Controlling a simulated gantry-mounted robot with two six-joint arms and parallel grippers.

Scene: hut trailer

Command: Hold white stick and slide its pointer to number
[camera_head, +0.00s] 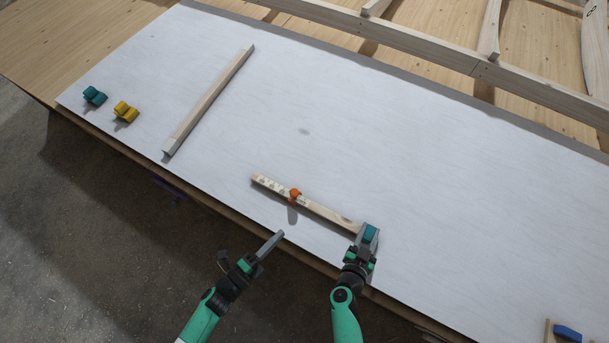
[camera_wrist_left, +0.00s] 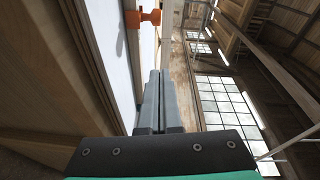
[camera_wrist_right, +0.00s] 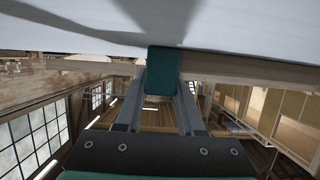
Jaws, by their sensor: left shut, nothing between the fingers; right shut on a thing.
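A pale wooden stick (camera_head: 328,213) with a whitish marked scale at its left part is over the white board. An orange pointer (camera_head: 295,194) sits around it at the right part of the scale; it also shows in the left wrist view (camera_wrist_left: 150,17). The marks are too small to read. My right gripper (camera_head: 368,236) is shut on the stick's teal end (camera_wrist_right: 161,74). My left gripper (camera_head: 279,236) is shut and empty, below the pointer in the head view and apart from it; its fingers are together in the left wrist view (camera_wrist_left: 160,78).
The white board (camera_head: 420,170) is mostly clear. A long wooden bar (camera_head: 210,100) lies at the left, with a teal clip (camera_head: 94,96) and a yellow clip (camera_head: 126,111) beyond it. A blue-topped wooden piece (camera_head: 567,333) is at the bottom right. Wooden framing (camera_head: 440,58) runs along the back.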

